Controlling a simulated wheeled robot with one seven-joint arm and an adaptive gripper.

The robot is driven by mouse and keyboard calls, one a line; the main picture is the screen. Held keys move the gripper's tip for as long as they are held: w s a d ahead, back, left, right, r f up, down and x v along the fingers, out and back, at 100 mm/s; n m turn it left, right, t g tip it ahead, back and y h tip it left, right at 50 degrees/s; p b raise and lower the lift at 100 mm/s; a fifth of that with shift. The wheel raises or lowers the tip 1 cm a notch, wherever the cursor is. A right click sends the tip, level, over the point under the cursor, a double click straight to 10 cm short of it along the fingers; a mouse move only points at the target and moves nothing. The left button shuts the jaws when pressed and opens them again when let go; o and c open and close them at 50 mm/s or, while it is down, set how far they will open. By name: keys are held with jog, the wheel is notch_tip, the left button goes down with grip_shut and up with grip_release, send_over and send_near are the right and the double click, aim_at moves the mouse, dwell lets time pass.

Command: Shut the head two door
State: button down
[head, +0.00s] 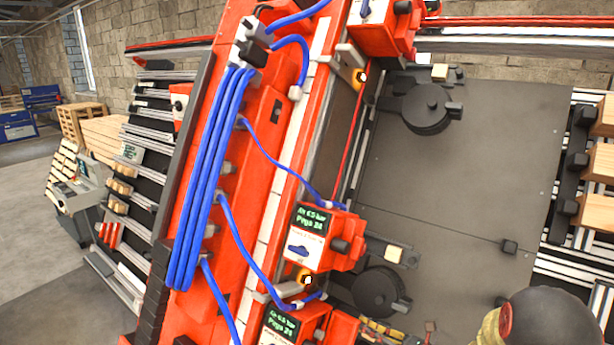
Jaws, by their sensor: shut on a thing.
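The gantry's orange beam (235,170) runs tilted down the middle of the head view, with blue hoses along it. An orange head unit (325,238) with a small green-text display sits at its right side. A second such unit (290,328) is below it, cut by the bottom edge. A third orange unit (385,28) is at the top. I cannot tell which one is head two, and no door can be made out clearly. My gripper is not in view. A dark rounded part of my arm shows at the lower right corner.
A grey plate (465,170) lies right of the heads, with dark round parts (427,108) at its left edge. Wooden blocks (597,165) stand at the far right. A rack of metal slats (150,130) and pallets (80,122) stand left. Grey floor (35,250) is open at lower left.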

aim_at(351, 330)
jog(key=shift+s+a+r+n+y+p, duration=0.15)
jog(key=shift+s+a+r+p, duration=0.1)
jog(key=shift+r, duration=0.4)
jog(key=shift+s+a+r+n+y+p, duration=0.15)
jog(key=shift+s+a+r+p, duration=0.05)
jog(key=shift+r, duration=0.4)
jog(key=a, duration=0.1)
jog(key=s+a, duration=0.1)
jog(key=a, duration=0.1)
jog(key=shift+s+a, duration=0.4)
jog(key=shift+s+d+r+p, duration=0.1)
jog(key=shift+s+d+p, duration=0.25)
jog(key=shift+s+p, duration=0.1)
jog(key=shift+s+a, duration=0.1)
jog(key=shift+a, duration=0.2)
jog(key=shift+s+r+p, duration=0.3)
jog(key=shift+s+p, duration=0.1)
jog(key=shift+p, duration=0.1)
jog(key=s+p+v, duration=0.1)
jog(key=p+v, duration=0.1)
jog(key=v, duration=0.7)
jog(key=shift+a+r, duration=0.25)
jog(key=shift+r, duration=0.15)
